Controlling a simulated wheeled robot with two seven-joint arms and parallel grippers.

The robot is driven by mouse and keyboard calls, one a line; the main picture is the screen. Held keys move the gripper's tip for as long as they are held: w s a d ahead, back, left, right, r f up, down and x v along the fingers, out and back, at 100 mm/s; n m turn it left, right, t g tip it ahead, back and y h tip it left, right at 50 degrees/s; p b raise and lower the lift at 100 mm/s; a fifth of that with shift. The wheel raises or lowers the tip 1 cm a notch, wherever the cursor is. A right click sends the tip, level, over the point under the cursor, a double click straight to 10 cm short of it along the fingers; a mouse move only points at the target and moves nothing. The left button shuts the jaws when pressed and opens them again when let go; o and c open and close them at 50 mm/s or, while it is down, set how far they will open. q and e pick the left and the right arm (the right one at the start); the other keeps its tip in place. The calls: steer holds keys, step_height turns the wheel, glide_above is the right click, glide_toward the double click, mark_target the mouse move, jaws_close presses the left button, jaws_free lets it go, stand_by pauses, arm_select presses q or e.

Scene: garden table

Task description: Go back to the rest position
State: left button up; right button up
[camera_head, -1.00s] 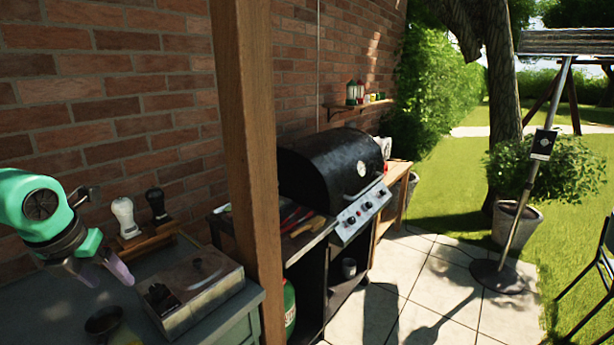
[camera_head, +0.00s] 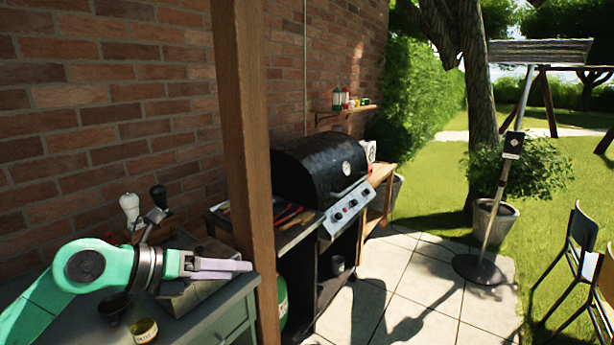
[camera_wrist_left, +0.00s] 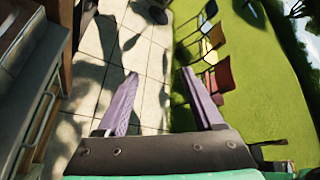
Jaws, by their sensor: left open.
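My left gripper (camera_head: 226,268) reaches in from the left on its green arm, over the grey-green side table, in front of the metal box (camera_head: 200,290). Its fingers point to the right in the head view. In the left wrist view its two purple fingers (camera_wrist_left: 163,100) stand apart with nothing between them, over paving and lawn. My right gripper is not in view.
A wooden post (camera_head: 243,150) stands just right of the left gripper. Behind it is a black grill (camera_head: 315,165). An open jar (camera_head: 144,331) sits on the side table (camera_head: 237,306). The patio (camera_head: 400,290) has free room; chairs (camera_head: 580,250) stand at the right.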

arm_select(q)
steer(key=d+r+n+t+h, duration=0.5)
steer(key=d+r+h, duration=0.1)
steer(key=r, duration=0.1)
steer(key=w+a+f+n+t+y, duration=0.25)
steer(key=a+n+t+y, duration=0.65)
steer(key=n, duration=0.8)
steer(key=s+a+f+n+g+y, duration=0.2)
steer(key=a+f+n+g+y, duration=0.55)
steer(key=f, duration=0.65)
steer(key=s+d+f+n+g+h, duration=0.1)
steer(key=s+f+n+g, duration=0.3)
steer(key=s+f, duration=0.65)
steer(key=s+d+f+n+g, duration=0.2)
steer(key=s+f+g, duration=0.5)
steer(key=s+f, duration=0.3)
step_height(320, 180, down, 25)
steer(key=s+a+g, duration=0.1)
steer(key=s, duration=0.2)
steer(key=s+a+f+g, duration=0.1)
steer(key=s+a+f, duration=0.1)
steer(key=s+f, duration=1)
steer(key=s, duration=0.3)
steer(key=shift+a, duration=0.35)
